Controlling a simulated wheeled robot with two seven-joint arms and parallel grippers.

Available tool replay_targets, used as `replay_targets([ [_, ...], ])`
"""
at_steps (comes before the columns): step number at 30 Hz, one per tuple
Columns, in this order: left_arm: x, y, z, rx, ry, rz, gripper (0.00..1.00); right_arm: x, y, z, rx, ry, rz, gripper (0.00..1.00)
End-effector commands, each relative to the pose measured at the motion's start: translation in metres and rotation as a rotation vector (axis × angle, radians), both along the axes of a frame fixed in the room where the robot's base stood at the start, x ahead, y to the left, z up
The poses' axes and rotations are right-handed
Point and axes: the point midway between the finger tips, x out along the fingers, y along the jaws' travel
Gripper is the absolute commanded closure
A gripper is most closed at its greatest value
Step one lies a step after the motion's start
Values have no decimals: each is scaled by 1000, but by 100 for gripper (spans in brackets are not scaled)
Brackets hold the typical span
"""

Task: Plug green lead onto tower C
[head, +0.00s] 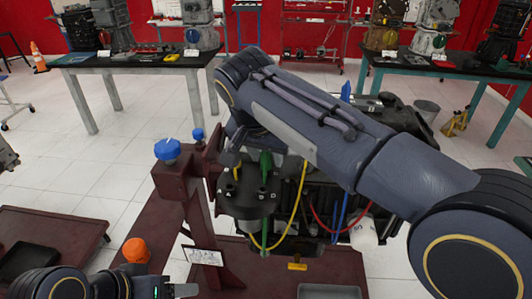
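A dark round cap with short towers (247,198) sits on the engine at the centre. A green lead (265,162) shows as an upright green boot above the cap. A smaller green piece shows to its left, close to my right gripper (236,168). My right arm reaches across from the right and bends down there. Its fingers are small, dark and partly hidden, so I cannot tell their opening or grip. I cannot read which tower is C. My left gripper (184,290) is low at the left, cut by the bottom edge, apart from the cap.
A yellow lead (301,197), a red lead (325,222) and a blue lead (341,213) hang by the engine. A maroon stand (200,215) with a blue knob (167,149) stands left. An orange knob (135,250) is near my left gripper. Tables stand behind.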

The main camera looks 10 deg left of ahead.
Motion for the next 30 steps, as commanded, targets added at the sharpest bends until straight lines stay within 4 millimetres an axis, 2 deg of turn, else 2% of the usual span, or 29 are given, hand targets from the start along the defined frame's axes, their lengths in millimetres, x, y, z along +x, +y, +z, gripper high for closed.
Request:
replay_targets([
  [11,0,0,1,0,0,0,30,-1,1,3,1,-1,0,55],
  [21,0,0,9,0,0,0,30,-20,6,53,2,-3,1,55],
  [26,0,0,12,0,0,0,30,-27,7,68,2,-1,1,55],
  [29,0,0,12,0,0,0,30,-26,-6,71,12,12,4,55],
  [30,0,0,12,0,0,0,30,-24,-18,70,23,25,11,55],
])
